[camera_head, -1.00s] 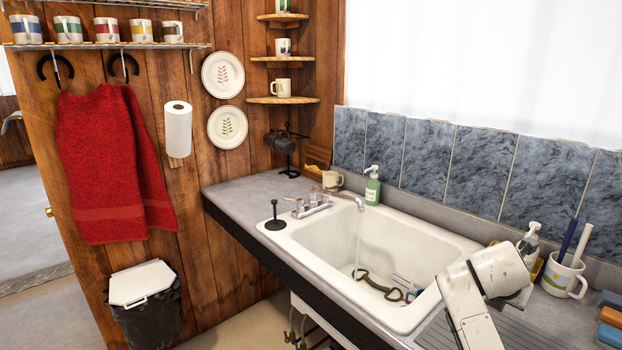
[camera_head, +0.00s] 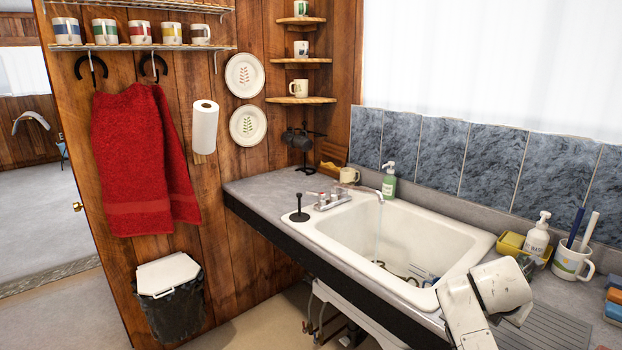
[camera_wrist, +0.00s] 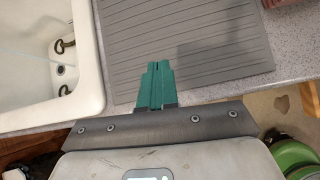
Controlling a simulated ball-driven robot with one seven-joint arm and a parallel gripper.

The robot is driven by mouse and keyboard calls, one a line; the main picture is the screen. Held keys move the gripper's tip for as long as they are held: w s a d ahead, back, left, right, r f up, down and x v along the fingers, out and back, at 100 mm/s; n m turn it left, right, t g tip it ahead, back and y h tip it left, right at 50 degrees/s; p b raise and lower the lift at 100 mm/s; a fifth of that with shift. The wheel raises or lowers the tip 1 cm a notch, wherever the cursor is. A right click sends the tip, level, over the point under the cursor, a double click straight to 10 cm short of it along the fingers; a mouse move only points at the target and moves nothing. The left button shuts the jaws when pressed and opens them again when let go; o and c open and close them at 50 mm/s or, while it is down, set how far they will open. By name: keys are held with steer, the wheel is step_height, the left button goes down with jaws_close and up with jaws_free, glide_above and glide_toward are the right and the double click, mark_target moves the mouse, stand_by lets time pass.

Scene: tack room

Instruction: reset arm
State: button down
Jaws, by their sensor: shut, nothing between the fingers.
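My gripper shows in the wrist view (camera_wrist: 156,85), its green fingers together with nothing between them. It is above the grey ridged drainboard (camera_wrist: 190,45), to the right of the white sink (camera_wrist: 92,75) in that view. In the head view my white arm stands at the lower right, in front of the sink's right end, and hides the fingers. The white sink (camera_head: 345,215) has a thin stream of water running from its tap (camera_head: 368,192). A dark curved metal piece (camera_wrist: 66,46) lies in the sink, partly hidden in the head view.
A mug with brushes (camera_head: 572,265), a white pump bottle (camera_head: 536,238) and a yellow caddy (camera_head: 510,246) stand right of the sink. A green soap bottle (camera_head: 389,182) stands behind it. The counter's left end (camera_head: 255,187) is mostly clear.

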steer(key=s+a+f+m+g+y, duration=0.1)
steer(key=s+a+f+m+y, duration=0.1)
steer(key=s+a+f+m, duration=0.55)
steer(key=s+a+f+m+g+y, duration=0.15)
steer(key=s+a+f+m, duration=0.25)
steer(key=s+f, duration=0.5)
steer(key=s+a+f+m+g+y, duration=0.1)
steer(key=s+a+m, duration=0.1)
steer(key=s+m, duration=0.5)
steer(key=s+a+f+m+y, duration=0.1)
steer(key=s+m, duration=0.5)
steer(key=s, duration=1.2)
steer(key=shift+s+a+f+m+g+y, duration=0.25)
steer(key=shift+a+m+g+y, duration=0.15)
steer(key=shift+a, duration=0.2)
